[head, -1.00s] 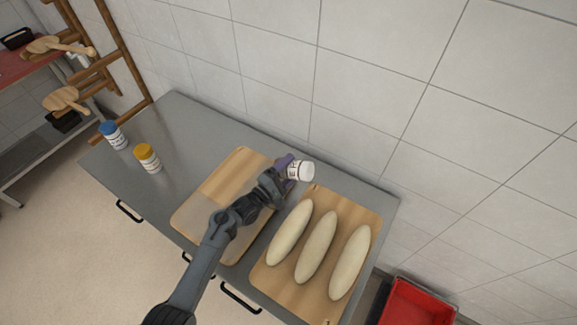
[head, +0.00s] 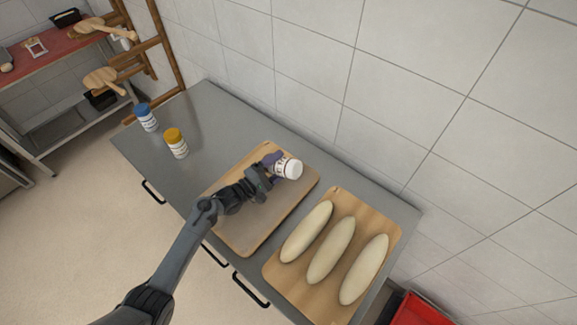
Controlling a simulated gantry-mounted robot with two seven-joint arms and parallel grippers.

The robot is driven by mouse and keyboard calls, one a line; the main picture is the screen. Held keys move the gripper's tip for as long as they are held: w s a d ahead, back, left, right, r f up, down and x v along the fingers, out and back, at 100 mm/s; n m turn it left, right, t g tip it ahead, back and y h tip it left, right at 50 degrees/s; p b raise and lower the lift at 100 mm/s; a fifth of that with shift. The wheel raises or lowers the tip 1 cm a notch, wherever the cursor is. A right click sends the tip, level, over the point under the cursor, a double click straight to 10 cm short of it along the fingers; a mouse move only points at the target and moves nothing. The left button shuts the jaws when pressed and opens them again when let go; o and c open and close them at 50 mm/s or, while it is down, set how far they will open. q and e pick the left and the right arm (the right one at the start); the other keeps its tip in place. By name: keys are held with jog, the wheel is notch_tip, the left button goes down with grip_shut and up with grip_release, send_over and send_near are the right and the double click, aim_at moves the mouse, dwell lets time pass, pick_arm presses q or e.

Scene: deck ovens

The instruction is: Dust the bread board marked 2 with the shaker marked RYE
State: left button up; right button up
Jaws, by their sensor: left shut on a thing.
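My left gripper (head: 268,171) is shut on a white shaker (head: 288,168), which is tipped onto its side with its white end to the right. Its label faces me, but I cannot read it surely. Gripper and shaker are above the far right end of the left bread board (head: 248,247). Much of that board's near part looks paler and greyish, while its far left part is bare wood colour. The right bread board (head: 283,288) bears three pale loaves (head: 331,250). I cannot read a number on either board. My right gripper is out of view.
A blue-capped shaker (head: 146,117) and a yellow-capped shaker (head: 176,143) stand upright at the left of the grey counter (head: 207,110). A tiled wall (head: 420,90) runs behind it. A red crate (head: 420,311) is at lower right. Wooden peels (head: 103,79) hang at upper left.

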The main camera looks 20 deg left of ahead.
pick_arm(q)
jog(key=s+a+b, duration=0.3)
jog(key=s+a, duration=0.1)
jog(key=a, duration=0.8)
jog(key=d+p, duration=0.1)
jog(key=d, duration=0.7)
jog(key=w+a+b, duration=0.4)
jog(key=w+b, duration=0.5)
jog(key=w, duration=0.3)
jog(key=d+p, duration=0.6)
jog(key=d, duration=0.2)
jog(key=a+r+m+g+y+p, duration=0.3)
jog(key=r+m+y+p, duration=0.4)
jog(key=m+p, duration=0.9)
jog(key=shift+a+r+m+g+y, duration=0.3)
jog(key=shift+a+r+m+g, duration=0.25)
jog(key=shift+a, duration=0.35)
